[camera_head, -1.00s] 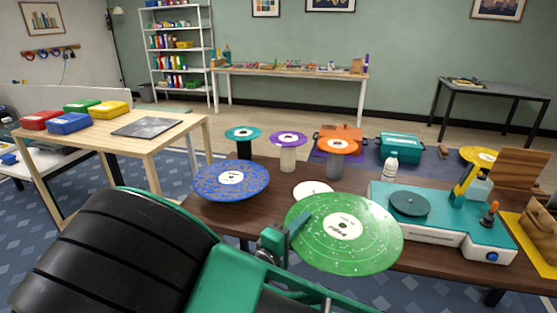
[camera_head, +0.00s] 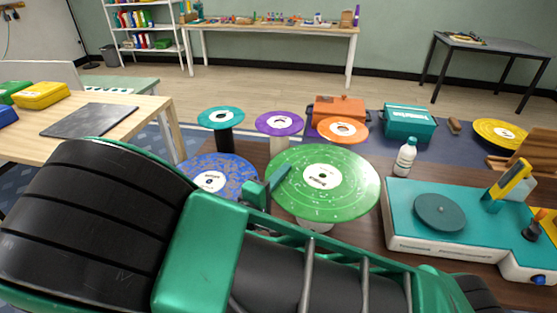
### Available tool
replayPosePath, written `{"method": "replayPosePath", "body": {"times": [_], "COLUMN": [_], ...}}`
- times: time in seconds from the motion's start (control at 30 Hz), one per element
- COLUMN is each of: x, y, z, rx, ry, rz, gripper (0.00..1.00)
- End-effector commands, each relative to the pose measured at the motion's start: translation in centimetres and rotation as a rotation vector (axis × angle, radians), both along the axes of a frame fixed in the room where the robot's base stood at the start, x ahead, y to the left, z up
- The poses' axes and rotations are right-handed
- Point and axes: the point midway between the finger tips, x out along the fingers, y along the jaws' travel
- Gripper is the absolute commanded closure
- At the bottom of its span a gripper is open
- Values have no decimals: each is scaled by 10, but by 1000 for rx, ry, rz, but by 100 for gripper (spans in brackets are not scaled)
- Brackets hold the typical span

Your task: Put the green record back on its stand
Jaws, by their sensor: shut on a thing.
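The green speckled record (camera_head: 340,190) with its white label is held roughly level over the table. My gripper (camera_head: 276,184) is shut on its left edge; my arm hides part of the grip. A pale stand (camera_head: 315,226) shows just below the record's front edge; the record hides most of it. I cannot tell whether the record touches that stand.
A blue record (camera_head: 212,172) sits close on the left. Teal (camera_head: 220,117), purple (camera_head: 279,123) and orange (camera_head: 343,130) records rest on stands behind. A white bottle (camera_head: 405,157) and a teal turntable (camera_head: 440,212) stand to the right.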

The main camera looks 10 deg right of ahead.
Motion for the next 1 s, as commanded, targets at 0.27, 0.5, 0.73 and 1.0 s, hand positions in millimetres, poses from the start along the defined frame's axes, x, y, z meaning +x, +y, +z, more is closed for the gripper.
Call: {"method": "replayPosePath", "body": {"times": [0.27,0.5,0.73,1.0], "x": [0,1,1,1], "y": [-1,-5,-6,-6], "z": [-6,-25,-45,-63], "rx": [-1,-2,-2,-2], "ry": [0,1,1,1], "rz": [-2,-8,-9,-10], "gripper": [100,100,100,100]}}
